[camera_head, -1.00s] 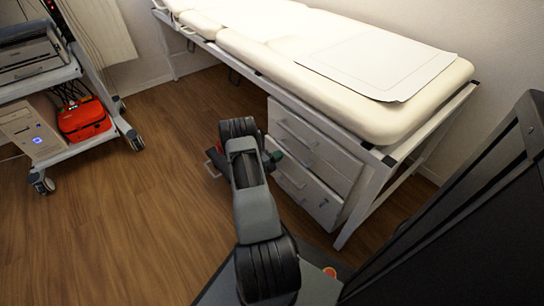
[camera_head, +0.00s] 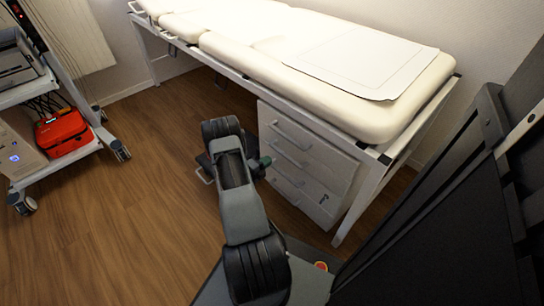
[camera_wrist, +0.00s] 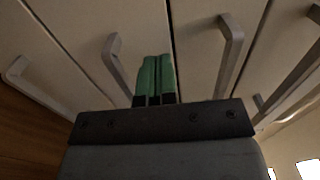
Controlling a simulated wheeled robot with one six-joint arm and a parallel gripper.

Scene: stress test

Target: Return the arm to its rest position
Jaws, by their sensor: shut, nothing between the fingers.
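My gripper (camera_wrist: 154,80) shows in the wrist view with its two green fingers side by side, shut and empty. In the head view the gripper (camera_head: 263,165) is mostly hidden behind my dark arm; only a bit of green shows beside it. The arm reaches out from my base, low over the floor in front of the white drawer cabinet (camera_head: 322,172). In the wrist view the cabinet's drawer fronts (camera_wrist: 195,50) and grey handles fill the view behind the fingers. I cannot tell how far the fingertips are from the drawer fronts.
A cream examination couch (camera_head: 270,75) with a white sheet (camera_head: 362,58) stands above the cabinet. A wheeled cart (camera_head: 85,148) with a red case (camera_head: 63,132) is at the left. Wooden floor (camera_head: 120,230) between cart and arm is clear.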

